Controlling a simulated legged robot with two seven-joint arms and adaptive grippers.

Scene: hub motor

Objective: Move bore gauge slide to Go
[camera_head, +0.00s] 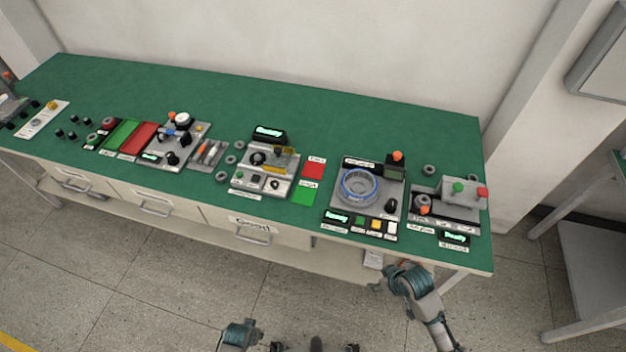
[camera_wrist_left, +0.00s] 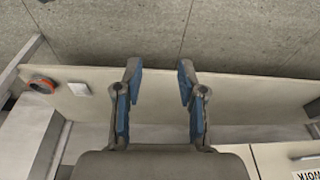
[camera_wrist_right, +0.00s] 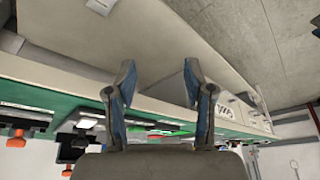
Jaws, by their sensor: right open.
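I cannot tell for certain which station holds the bore gauge slide. The middle station (camera_head: 265,165) on the green bench has a yellow part on top, a lit display behind it, and red and green pads at its right. Its slide positions are too small to read. My right gripper (camera_head: 387,280) is low in front of the bench's right part, away from the stations. In the right wrist view it (camera_wrist_right: 160,80) is open and empty. My left gripper (camera_wrist_left: 160,75) is open and empty in its wrist view. Only part of the left arm shows at the bottom of the head view.
A station with a blue ring (camera_head: 358,186) and one with green and red buttons (camera_head: 460,193) stand to the right. A station with red and green pads (camera_head: 135,135) is to the left. Drawers (camera_head: 250,230) line the bench front. The bench's back strip is clear.

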